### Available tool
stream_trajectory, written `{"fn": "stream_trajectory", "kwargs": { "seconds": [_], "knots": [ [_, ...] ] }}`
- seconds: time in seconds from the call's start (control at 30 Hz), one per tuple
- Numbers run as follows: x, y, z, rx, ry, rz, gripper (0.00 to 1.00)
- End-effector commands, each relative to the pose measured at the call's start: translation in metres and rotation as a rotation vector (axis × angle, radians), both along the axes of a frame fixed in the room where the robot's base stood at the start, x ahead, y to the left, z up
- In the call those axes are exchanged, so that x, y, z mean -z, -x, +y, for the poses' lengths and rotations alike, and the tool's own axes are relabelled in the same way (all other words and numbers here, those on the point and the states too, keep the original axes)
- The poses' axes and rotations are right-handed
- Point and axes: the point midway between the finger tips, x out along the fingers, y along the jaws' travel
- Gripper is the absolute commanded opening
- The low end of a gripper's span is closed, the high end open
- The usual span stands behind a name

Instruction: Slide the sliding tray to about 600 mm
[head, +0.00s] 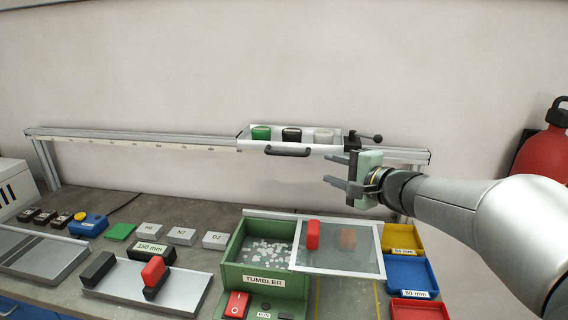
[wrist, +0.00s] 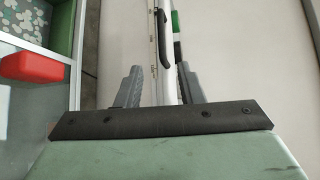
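The sliding tray (head: 336,149) sits on the rail (head: 200,142) along the back wall, right of the rail's middle. It holds a green, a black and a pale block. A black bar handle (head: 288,152) is on its front, and it also shows near the top of the wrist view (wrist: 164,38). My gripper (head: 331,170) is in front of and below the tray's right end, to the right of the handle. Its fingers are apart with nothing between them, clear of the handle; the wrist view shows this gap (wrist: 158,75).
A scale strip runs along the rail's front; its numbers are too small to read. Below my gripper stands the green tumbler box (head: 264,281) with a clear lid and red knob (head: 312,235). Coloured bins (head: 410,275) are at right. A red bottle (head: 546,150) is far right.

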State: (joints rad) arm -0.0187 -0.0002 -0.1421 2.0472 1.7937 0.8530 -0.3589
Motion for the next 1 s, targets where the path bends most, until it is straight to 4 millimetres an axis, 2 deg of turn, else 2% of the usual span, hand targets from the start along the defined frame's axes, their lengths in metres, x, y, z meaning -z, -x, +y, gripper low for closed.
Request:
{"fn": "stream_trajectory", "kwargs": {
  "seconds": [0.23,0.7,1.0],
  "knots": [
    [0.002,-0.023,0.02,0.001,-0.008,0.0,0.34],
    [0.016,-0.099,0.085,0.001,-0.007,0.001,0.34],
    [0.023,-0.127,0.109,0.003,-0.007,0.0,0.34]
  ]
}}
